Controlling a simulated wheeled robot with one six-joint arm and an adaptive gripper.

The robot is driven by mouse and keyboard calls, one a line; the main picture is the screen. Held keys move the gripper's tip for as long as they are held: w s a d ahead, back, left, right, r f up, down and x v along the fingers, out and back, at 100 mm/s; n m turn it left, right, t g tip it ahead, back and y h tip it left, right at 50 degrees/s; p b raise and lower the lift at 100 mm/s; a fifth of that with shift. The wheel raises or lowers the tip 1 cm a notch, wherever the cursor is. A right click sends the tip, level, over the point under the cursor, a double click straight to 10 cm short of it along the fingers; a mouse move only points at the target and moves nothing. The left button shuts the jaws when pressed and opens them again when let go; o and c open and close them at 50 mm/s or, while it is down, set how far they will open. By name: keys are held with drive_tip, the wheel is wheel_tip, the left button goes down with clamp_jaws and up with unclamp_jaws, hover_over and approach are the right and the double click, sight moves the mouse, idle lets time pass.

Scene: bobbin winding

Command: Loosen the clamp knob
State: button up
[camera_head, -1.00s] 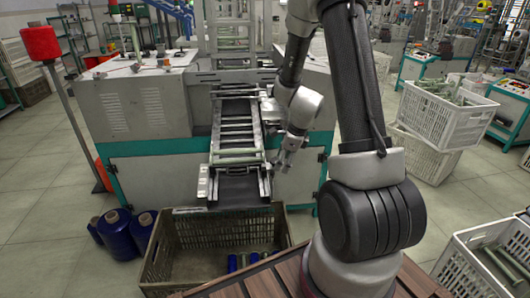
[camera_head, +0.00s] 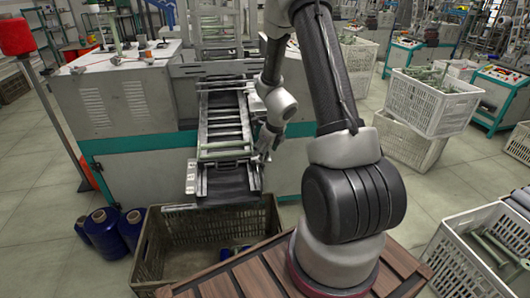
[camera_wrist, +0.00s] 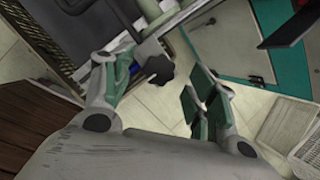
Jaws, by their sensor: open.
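The dark lobed clamp knob (camera_wrist: 160,68) shows in the wrist view, at the end of a metal bar on the side of the chute. My gripper (camera_wrist: 158,88) is open, with its green-padded fingers spread to the left and right of the knob. I see no finger pressed on the knob; its depth between the fingers is hard to judge. In the head view my gripper (camera_head: 264,146) is at the right edge of the winding machine's sloped chute (camera_head: 226,125). The knob cannot be made out there.
A crate (camera_head: 160,255) with blue bobbins inside stands below the chute. Blue spools (camera_head: 103,235) stand on the floor to its left. White crates (camera_head: 425,108) with rods stand on the right. The machine's cabinet (camera_head: 130,110) stands behind the chute.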

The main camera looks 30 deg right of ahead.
drive_tip(key=shift+x, duration=0.9)
drive_tip(key=c, duration=1)
drive_tip(key=shift+c, duration=0.2)
